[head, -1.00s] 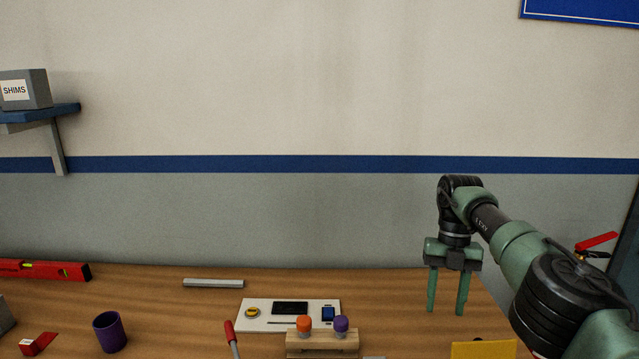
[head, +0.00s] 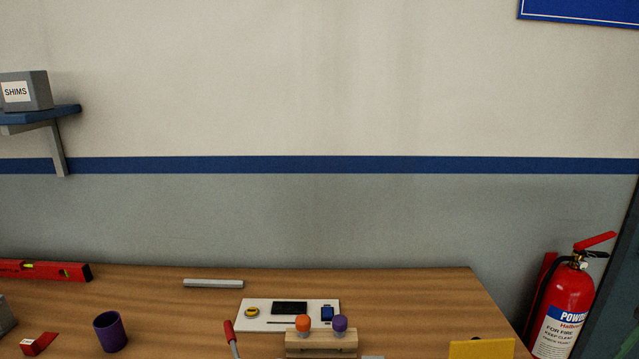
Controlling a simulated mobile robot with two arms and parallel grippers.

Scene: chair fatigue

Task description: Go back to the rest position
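Neither of my grippers shows in the head view. A small green patch at the bottom right edge (head: 629,345) looks like part of my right arm; its gripper is out of frame. The wooden table (head: 410,300) lies below me. On it, a white tray (head: 270,326) holds a yellow round item (head: 252,311), a black flat item (head: 289,308) and a blue item (head: 327,313).
A purple cup (head: 110,331), a red level (head: 45,271), a grey bar (head: 213,283), a red-handled tool (head: 230,332), a small red item (head: 38,343) and a yellow item (head: 482,348) are on the table. A fire extinguisher (head: 568,305) stands right. The table's right back is clear.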

